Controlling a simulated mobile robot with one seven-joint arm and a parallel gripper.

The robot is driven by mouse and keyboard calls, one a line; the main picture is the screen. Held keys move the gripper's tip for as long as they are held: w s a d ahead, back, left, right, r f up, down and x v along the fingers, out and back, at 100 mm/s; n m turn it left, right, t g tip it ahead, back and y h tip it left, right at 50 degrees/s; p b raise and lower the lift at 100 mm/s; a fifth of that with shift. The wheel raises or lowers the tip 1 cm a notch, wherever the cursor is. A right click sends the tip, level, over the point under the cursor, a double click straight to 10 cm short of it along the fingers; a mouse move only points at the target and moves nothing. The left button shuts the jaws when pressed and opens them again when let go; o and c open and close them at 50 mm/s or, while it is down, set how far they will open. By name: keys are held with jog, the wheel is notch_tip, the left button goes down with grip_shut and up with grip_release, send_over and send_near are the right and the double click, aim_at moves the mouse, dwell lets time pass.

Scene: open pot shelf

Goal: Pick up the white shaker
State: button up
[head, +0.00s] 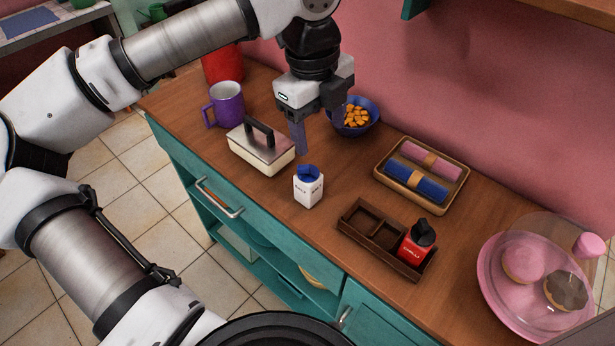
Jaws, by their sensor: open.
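The white shaker (308,187), a small salt box with a blue top and dark lettering, stands upright on the wooden counter near its front edge. My gripper (299,138) points down above the counter, behind and slightly left of the shaker. Its fingers are open and empty, apart from the shaker. One finger shows clearly; the other is partly hidden by the gripper body. No part of the shaker is hidden by my gripper.
A lidded butter dish (261,149) sits left of the shaker, with a purple mug (226,104) behind it. A blue bowl (371,127) of orange cubes stands behind. Right are a divided tray (353,234) holding a red chili shaker (414,242), a towel tray (381,184) and a pink plate (491,283).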

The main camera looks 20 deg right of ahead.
aim_at(307, 166)
jog(key=shift+w+a+f+n+y, duration=0.25)
jog(key=shift+w+a+f+y, duration=0.1)
jog(key=shift+a, duration=0.1)
jog(key=shift+w+a+f+n+y, duration=0.25)
jog(key=shift+a+f, duration=0.1)
jog(key=shift+a, duration=0.1)
notch_tip(307, 166, down, 7)
jog(key=shift+f+p, duration=0.1)
jog(key=shift+p, duration=0.7)
jog(key=shift+d+f+p, duration=0.15)
jog(key=shift+f+p, duration=1)
jog(key=shift+f, duration=1.8)
jog(key=shift+c, duration=0.3)
jog(key=c, duration=1.1)
jog(key=shift+r, duration=0.15)
